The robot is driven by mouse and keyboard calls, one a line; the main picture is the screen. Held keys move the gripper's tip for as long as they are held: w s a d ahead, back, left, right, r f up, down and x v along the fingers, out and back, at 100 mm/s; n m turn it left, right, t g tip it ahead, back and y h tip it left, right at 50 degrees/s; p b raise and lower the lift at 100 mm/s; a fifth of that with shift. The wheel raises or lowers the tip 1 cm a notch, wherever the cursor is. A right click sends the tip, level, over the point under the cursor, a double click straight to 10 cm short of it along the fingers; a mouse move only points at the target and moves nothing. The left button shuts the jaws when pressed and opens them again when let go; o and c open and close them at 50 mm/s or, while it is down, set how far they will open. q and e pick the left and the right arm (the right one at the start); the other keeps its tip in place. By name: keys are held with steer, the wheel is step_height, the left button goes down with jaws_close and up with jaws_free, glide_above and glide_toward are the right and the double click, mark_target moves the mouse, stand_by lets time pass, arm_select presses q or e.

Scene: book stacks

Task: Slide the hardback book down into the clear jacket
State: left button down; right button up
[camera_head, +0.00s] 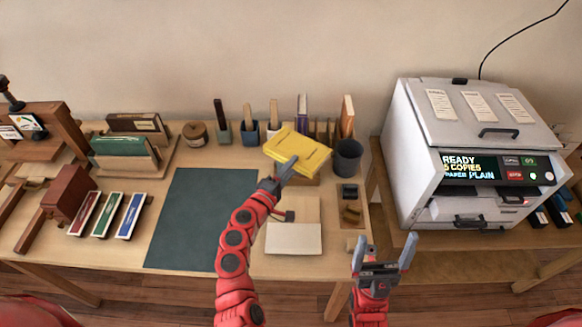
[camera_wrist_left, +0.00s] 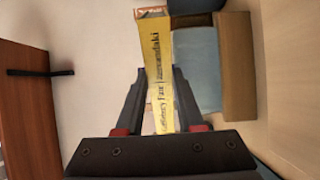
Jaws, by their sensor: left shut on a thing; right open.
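A yellow hardback book (camera_head: 298,148) is held above the back right of the table, tilted, with its broad cover facing up in the head view. My left gripper (camera_head: 287,168) is shut on it at its near edge. In the left wrist view the book's lettered yellow spine (camera_wrist_left: 157,75) stands between the two fingers. I cannot make out the clear jacket for certain; the book and gripper cover part of the area beneath. My right gripper (camera_head: 384,246) is open and empty, in front of the table's right end.
A dark cup (camera_head: 348,157) stands just right of the book. Upright books and small pots line the back. A pale flat board (camera_head: 293,238) lies near the front edge. A dark green mat (camera_head: 187,220) is bare. A white copier (camera_head: 470,150) stands to the right.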

arm_select(q)
steer(key=shift+f+b, duration=0.4)
steer(key=c, duration=0.5)
jaws_free()
